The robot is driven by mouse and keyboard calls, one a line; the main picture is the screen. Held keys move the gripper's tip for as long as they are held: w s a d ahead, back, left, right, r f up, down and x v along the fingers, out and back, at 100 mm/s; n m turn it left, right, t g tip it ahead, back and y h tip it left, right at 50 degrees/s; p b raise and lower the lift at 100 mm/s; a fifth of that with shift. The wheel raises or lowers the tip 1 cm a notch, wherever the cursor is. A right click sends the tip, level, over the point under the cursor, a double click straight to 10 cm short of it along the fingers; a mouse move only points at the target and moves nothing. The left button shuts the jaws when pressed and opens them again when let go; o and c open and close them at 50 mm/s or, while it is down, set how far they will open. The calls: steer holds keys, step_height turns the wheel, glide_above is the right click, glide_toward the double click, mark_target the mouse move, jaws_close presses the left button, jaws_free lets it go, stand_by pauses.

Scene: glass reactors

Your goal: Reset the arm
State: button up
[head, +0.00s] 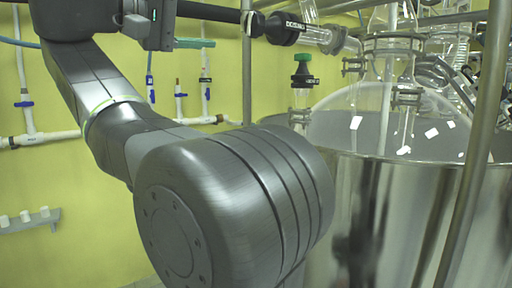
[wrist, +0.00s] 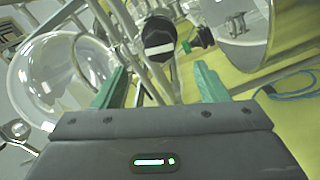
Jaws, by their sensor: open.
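My gripper (head: 193,42) is at the top left of the head view, with a green finger pointing right toward the glassware. In the wrist view my gripper (wrist: 158,85) shows two green fingers spread apart with nothing held between them. My grey arm fills the middle of the head view and hides part of the wall and the vessel. A black fitting with a white band (wrist: 160,38) lies beyond the fingers in the wrist view, apart from them.
A large steel vessel (head: 350,225) with a clear glass dome (head: 345,108) stands at right. A green-capped glass neck (head: 303,85) rises beside the dome. Metal posts (head: 478,150) frame the reactor. White pipes (head: 45,138) run along the yellow wall (head: 95,215).

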mark_target(250, 22)
steer(key=p+x, duration=0.1)
steer(key=x, duration=1.1)
steer(key=shift+d, duration=0.25)
steer(key=shift+w+r+n+p, duration=0.1)
steer(key=shift+r+n+p, duration=0.1)
steer(key=shift+n+p, duration=0.15)
steer(key=n+p, duration=0.1)
steer(key=n, duration=0.2)
steer(key=n+p, duration=0.3)
steer(key=n, duration=0.1)
steer(key=shift+r+n, duration=0.1)
steer(key=shift+n, duration=0.25)
steer(key=n+p, duration=0.2)
steer(key=n, duration=0.2)
steer(key=n+p, duration=0.1)
steer(key=n, duration=0.3)
